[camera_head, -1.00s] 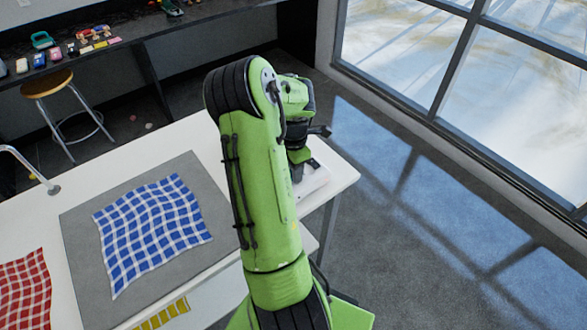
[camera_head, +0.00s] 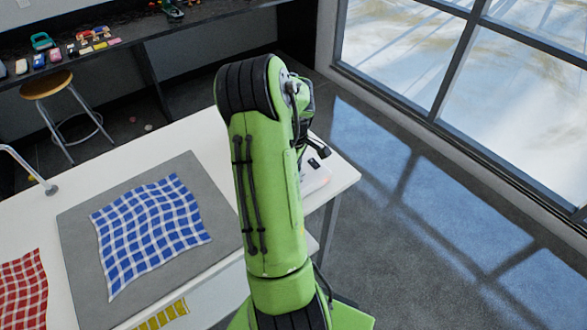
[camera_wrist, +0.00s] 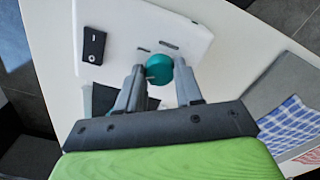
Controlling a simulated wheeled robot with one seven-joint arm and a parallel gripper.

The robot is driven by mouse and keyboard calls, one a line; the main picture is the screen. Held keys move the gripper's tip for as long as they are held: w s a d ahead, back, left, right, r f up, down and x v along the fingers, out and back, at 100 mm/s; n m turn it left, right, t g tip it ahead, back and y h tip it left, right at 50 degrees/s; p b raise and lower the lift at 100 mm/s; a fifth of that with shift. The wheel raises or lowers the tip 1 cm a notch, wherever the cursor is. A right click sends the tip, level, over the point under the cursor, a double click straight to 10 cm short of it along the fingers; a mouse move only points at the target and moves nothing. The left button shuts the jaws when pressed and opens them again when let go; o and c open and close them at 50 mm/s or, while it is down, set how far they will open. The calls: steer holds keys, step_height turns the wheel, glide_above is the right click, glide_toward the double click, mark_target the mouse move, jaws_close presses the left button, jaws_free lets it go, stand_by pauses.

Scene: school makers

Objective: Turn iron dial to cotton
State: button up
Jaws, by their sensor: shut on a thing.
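A round teal dial (camera_wrist: 159,68) sits at the edge of a white device (camera_wrist: 135,28) in the wrist view, which I take to be the iron or its base. My gripper (camera_wrist: 160,75) has one finger on each side of the dial and is shut on it. I cannot read any marks on the dial or tell its setting. In the head view, part of the white device (camera_head: 315,179) shows at the table's right end, while my arm hides the dial and the gripper.
A blue checked cloth (camera_head: 150,233) lies on a grey mat (camera_head: 75,238), with a red checked cloth (camera_head: 22,290) to its left. A small black object (camera_wrist: 94,45) lies on the white device. The white table (camera_head: 100,165) ends just right of it.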

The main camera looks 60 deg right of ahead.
steer(key=m, duration=0.5)
steer(key=shift+r+m, duration=0.1)
steer(key=shift+m, duration=0.2)
steer(key=m, duration=1.2)
steer(key=shift+m, duration=0.4)
steer(key=m, duration=0.5)
steer(key=shift+m, duration=0.3)
steer(key=o, duration=1)
steer(key=shift+o, duration=0.2)
step_height(320, 180, up, 16)
steer(key=p, duration=0.3)
